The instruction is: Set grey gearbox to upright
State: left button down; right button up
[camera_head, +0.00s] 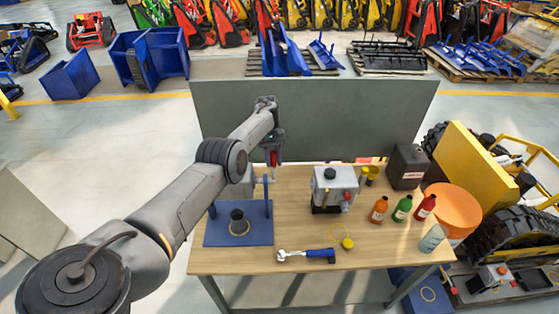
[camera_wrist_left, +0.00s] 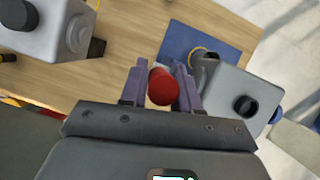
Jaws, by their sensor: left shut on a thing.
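One grey gearbox (camera_head: 244,186) sits in a blue stand (camera_head: 238,236) with side posts, mostly hidden behind my left arm in the head view. In the left wrist view this grey gearbox (camera_wrist_left: 232,84) shows at right, tilted in the picture, with a black round port. My left gripper (camera_head: 273,156) is above and beside it, shut on a red rounded grip (camera_wrist_left: 163,87). I cannot tell how the red grip joins the gearbox. A second grey gearbox (camera_head: 335,184), with a black cap on top, stands right of the stand; my right gripper is out of view.
A blue-handled wrench (camera_head: 306,255) lies at the table's front. Orange (camera_head: 379,209), green (camera_head: 402,208) and red (camera_head: 425,207) bottles stand at right, near a black canister (camera_head: 407,167). A grey panel (camera_head: 320,115) stands behind the table.

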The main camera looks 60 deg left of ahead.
pick_arm(q)
jog(key=shift+f, duration=0.2)
dwell(0.3)
jog(key=c, duration=0.9)
grip_release()
jog(key=shift+a, duration=0.1)
jog(key=shift+r, duration=0.1)
jog(key=shift+r, duration=0.1)
